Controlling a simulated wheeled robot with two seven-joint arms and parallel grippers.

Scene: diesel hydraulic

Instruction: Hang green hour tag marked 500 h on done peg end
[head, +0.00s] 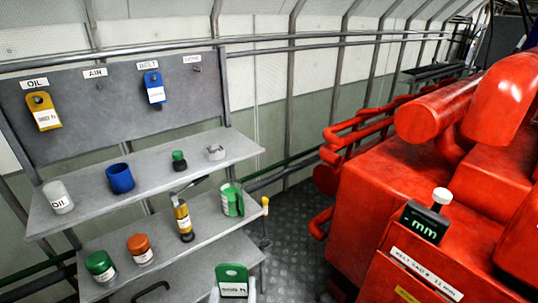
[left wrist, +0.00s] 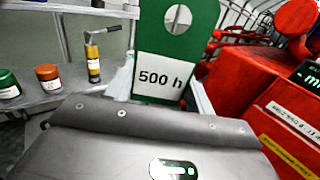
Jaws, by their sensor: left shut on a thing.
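The green hour tag (head: 232,271) stands upright at the bottom of the head view. It has a round hole at the top and a white label, which reads 500 h in the left wrist view (left wrist: 165,76). My left gripper (head: 233,294) is shut on its lower part, with a finger at each side. The done peg (head: 196,69) is on the grey board, under the small label at its right end, and nothing hangs on it. The tag is well below and in front of this peg. My right gripper is not in view.
A yellow tag (head: 42,112) and a blue tag (head: 153,88) hang on the grey board (head: 110,110). Shelves below hold a blue cup (head: 120,178), a green jug (head: 232,199), a yellow pump-like tool (head: 183,218) and jars. A red engine (head: 390,190) fills the right side.

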